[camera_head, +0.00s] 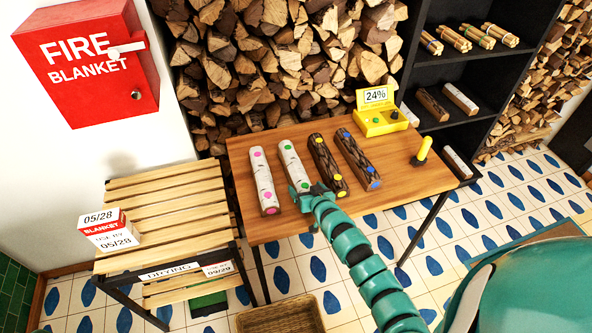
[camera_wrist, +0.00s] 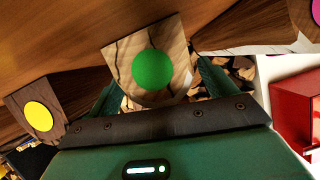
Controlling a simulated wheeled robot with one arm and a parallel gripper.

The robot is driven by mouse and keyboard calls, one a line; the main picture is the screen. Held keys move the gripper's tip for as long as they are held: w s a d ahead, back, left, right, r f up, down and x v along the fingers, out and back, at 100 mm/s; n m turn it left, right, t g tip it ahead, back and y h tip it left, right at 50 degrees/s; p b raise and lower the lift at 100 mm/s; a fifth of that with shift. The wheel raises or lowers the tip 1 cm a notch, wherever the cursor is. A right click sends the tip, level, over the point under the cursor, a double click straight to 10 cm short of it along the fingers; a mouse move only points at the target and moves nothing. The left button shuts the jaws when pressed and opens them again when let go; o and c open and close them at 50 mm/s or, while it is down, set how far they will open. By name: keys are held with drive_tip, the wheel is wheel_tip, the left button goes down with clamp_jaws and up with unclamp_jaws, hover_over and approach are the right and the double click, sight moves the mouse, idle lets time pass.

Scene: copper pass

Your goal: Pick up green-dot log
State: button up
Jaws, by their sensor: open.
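The green-dot log (camera_head: 291,165) is pale birch bark and lies on the wooden table (camera_head: 408,166), second from the left in a row of logs. My gripper (camera_head: 311,191) is at its near end. In the wrist view the log's end face with the green dot (camera_wrist: 153,70) shows between my open fingers (camera_wrist: 155,90). I cannot tell whether the fingers touch the log.
A pink-dot birch log (camera_head: 264,182) lies to the left; dark yellow-dot (camera_head: 327,165) and blue-dot (camera_head: 358,158) logs lie to the right. A yellow moisture meter (camera_head: 381,118) and its probe (camera_head: 422,152) stand at the right. A slatted drying rack (camera_head: 170,205) stands left; a basket (camera_head: 281,317) is below.

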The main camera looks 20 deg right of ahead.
drive_tip(key=shift+w+f, duration=0.3)
drive_tip(key=shift+w, duration=0.3)
drive_tip(key=shift+a, duration=0.1)
drive_tip(key=c, duration=1.5)
drive_tip(key=shift+c, duration=0.2)
drive_tip(key=shift+r, duration=0.2)
drive_tip(key=shift+r+b, duration=0.5)
drive_tip(key=shift+r, duration=0.1)
drive_tip(key=s+d+r+b, duration=0.4)
drive_tip(key=s+d+r, duration=0.5)
drive_tip(key=d+r, duration=0.1)
drive_tip(key=shift+s+r, duration=0.3)
drive_tip(key=shift+r, duration=0.5)
